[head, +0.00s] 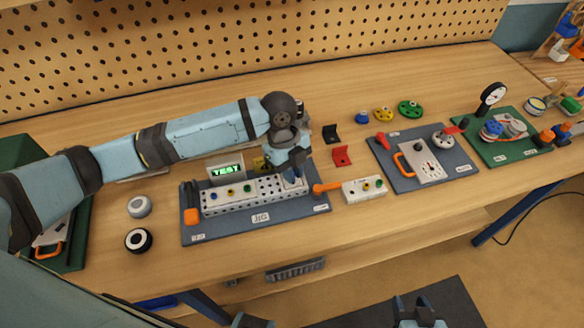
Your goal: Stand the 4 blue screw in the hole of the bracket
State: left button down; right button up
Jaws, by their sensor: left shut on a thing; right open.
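My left gripper (293,178) points down over the right part of the jig board (318,205). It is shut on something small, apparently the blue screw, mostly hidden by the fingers. A pale grey bracket (288,187) is on the jig directly below the fingers. Its hole is hidden, and I cannot tell whether the screw touches it. A perforated white block (240,199) beside it carries a blue, a yellow and a green screw head. My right gripper (419,314) is open and empty at the bottom edge, away from the bench.
A black bracket (331,133) and a red bracket (341,156) lie behind the jig. An orange-handled tool (327,187) and a white block with coloured pieces (364,192) are to its right. Round pieces (138,240) stand left. Bare wood lies along the front edge.

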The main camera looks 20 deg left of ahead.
pick_arm(q)
jog(key=shift+f+p, duration=0.2)
jog(key=shift+p, duration=1)
dwell(1.4)
dwell(0.3)
jog(key=shift+p, duration=0.4)
jog(key=shift+a+x, duration=0.2)
jog(key=shift+x, duration=0.75)
dwell(0.9)
jog(key=c, duration=1.3)
grip_release()
